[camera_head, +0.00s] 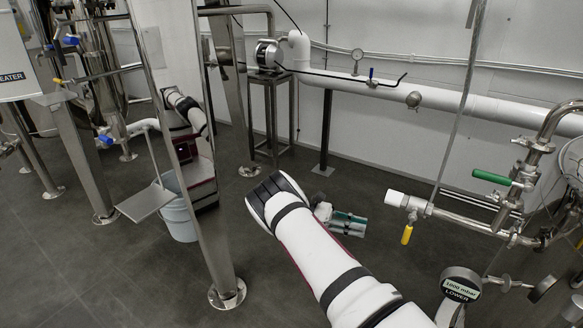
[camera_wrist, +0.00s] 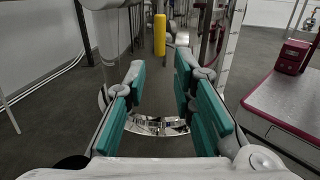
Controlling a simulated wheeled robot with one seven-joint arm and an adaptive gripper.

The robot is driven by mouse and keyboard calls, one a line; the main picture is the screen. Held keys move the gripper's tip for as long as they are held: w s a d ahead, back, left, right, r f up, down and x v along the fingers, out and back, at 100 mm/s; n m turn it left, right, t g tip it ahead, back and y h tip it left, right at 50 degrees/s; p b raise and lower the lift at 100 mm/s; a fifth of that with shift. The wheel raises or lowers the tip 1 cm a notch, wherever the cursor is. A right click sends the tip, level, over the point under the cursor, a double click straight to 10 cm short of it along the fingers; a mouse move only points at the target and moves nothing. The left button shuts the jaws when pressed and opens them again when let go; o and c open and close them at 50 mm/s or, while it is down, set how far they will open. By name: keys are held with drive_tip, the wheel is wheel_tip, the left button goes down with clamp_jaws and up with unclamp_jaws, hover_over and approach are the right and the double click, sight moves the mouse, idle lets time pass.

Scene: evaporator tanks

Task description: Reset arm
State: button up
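My gripper (camera_head: 347,223) shows in the head view just beyond my white arm, over the dark floor. It is partly hidden by the arm. In the wrist view my gripper (camera_wrist: 158,80) has its teal-padded fingers spread wide, with nothing held between them.
A valve with a green handle (camera_head: 491,177) and one with a yellow handle (camera_head: 407,234) are right of the gripper. A gauge (camera_head: 461,284) is at lower right. A steel leg (camera_head: 213,190) stands left of the arm; a blue bucket (camera_head: 179,218) is behind it. Open floor lies lower left.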

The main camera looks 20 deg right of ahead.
drive_tip(key=s+a+r+m+t+y, duration=0.25)
drive_tip(key=s+r, duration=0.25)
drive_tip(key=r, duration=0.4)
drive_tip(key=s+a+r+m+t+y, duration=0.15)
drive_tip(key=s+a+r+y, duration=0.3)
drive_tip(key=r, duration=0.45)
drive_tip(key=s+a+r+m+t+y, duration=0.1)
drive_tip(key=s+a+r+m+y, duration=0.3)
drive_tip(key=r, duration=0.5)
drive_tip(key=s+a+r+m+t+y, duration=0.1)
drive_tip(key=s+a+t, duration=0.35)
drive_tip(key=s, duration=0.75)
drive_tip(key=s+a+r+m+t+y, duration=0.1)
drive_tip(key=s+a+t+y, duration=0.15)
drive_tip(key=s+a, duration=0.7)
drive_tip(key=s+d+r+t+p, duration=0.1)
drive_tip(key=d+r+t+p, duration=0.1)
drive_tip(key=r+p, duration=1.4)
drive_tip(key=s+d+r+t+p, duration=0.2)
drive_tip(key=r+p, duration=1.5)
drive_tip(key=r, duration=0.1)
drive_tip(key=shift+d+h, duration=0.2)
drive_tip(key=shift+h, duration=0.15)
